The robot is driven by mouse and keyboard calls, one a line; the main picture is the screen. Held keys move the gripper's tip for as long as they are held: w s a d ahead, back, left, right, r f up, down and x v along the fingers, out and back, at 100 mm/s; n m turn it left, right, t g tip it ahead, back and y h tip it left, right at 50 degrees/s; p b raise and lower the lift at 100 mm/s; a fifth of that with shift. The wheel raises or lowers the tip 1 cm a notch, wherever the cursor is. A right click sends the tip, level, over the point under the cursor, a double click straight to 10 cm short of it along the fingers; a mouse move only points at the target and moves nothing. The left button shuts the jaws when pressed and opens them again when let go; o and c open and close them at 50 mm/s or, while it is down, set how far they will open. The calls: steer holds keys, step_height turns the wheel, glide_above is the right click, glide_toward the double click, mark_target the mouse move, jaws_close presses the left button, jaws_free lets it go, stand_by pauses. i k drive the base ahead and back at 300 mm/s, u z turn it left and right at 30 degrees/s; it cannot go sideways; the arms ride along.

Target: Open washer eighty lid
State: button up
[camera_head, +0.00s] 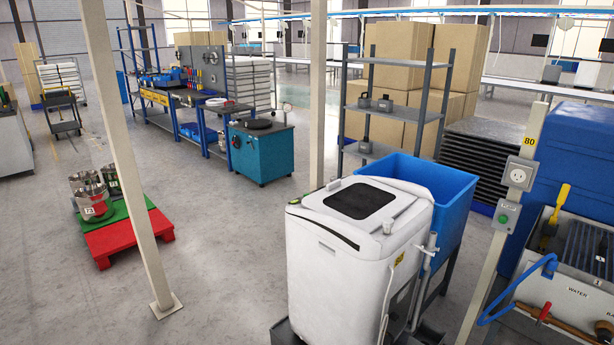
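A white top-loading washer (335,270) stands at the centre bottom of the head view. Its lid (361,200) has a dark window and lies down flat on top, looking closed. A yellow label marked 80 (529,141) is on the post to the right of the washer. A small knob-like part (387,227) sits at the front right of the washer's top. My gripper is not in view, so its state and its place relative to the lid cannot be seen.
A blue tub (437,185) stands close behind and right of the washer. A post with an outlet (519,174) and a sink with a blue hose (520,285) are at right. A beige column (130,170) and red pallet (122,238) stand left. Floor left of the washer is clear.

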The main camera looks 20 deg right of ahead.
mark_target(363, 202)
steer(key=u, duration=0.45)
steer(key=i, duration=0.55)
steer(key=u, duration=0.75)
steer(key=i, duration=0.5)
steer(key=u, duration=0.25)
